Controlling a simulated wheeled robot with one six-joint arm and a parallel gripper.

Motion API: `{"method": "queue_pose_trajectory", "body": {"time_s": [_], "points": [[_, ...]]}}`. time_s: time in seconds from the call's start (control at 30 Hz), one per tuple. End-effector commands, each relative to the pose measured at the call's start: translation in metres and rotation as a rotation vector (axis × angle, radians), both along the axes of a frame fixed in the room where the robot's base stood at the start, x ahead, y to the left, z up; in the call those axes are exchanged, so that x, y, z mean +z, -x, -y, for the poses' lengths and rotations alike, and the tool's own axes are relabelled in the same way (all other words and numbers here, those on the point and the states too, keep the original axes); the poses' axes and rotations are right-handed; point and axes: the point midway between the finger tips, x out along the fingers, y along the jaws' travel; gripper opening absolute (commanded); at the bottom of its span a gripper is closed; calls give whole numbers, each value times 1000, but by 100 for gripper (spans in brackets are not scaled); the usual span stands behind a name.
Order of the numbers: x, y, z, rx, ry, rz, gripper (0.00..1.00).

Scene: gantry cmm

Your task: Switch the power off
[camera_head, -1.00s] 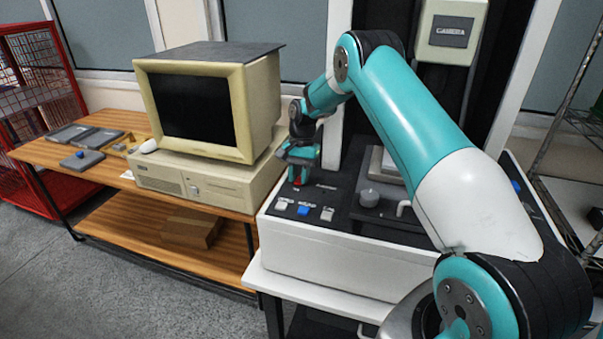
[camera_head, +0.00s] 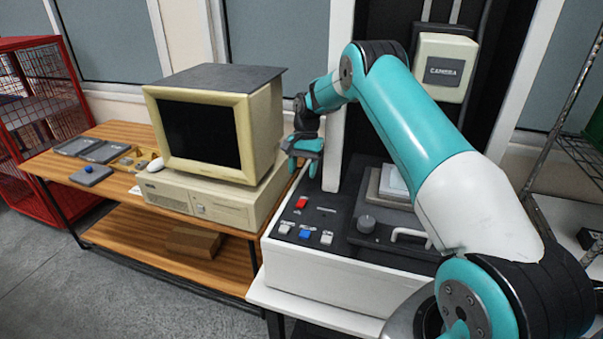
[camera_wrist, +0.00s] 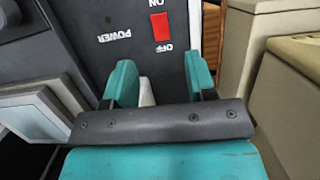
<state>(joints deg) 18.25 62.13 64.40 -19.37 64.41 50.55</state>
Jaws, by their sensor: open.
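The red power switch (camera_head: 301,202) sits on the black top of the white console, near its back left. In the wrist view the red switch (camera_wrist: 160,27) lies beyond the fingers, with "ON" printed at one end, "OFF" at the other and "POWER" beside it. Which end is pressed down I cannot tell. My gripper (camera_head: 303,166) is above and slightly behind the switch in the picture, apart from it. In the wrist view my gripper's (camera_wrist: 160,78) two teal fingers stand apart with nothing held between them.
White and blue buttons (camera_head: 305,234) are in front of the switch. A white post (camera_head: 333,150) rises behind.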

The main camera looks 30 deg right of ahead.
Motion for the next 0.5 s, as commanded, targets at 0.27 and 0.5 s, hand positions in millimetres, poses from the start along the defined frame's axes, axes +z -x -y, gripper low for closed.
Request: {"method": "queue_pose_trajectory", "body": {"time_s": [0.27,0.5], "points": [[24,-4,5,0,-1,-2,51],[24,-4,5,0,0,-1,51]]}}
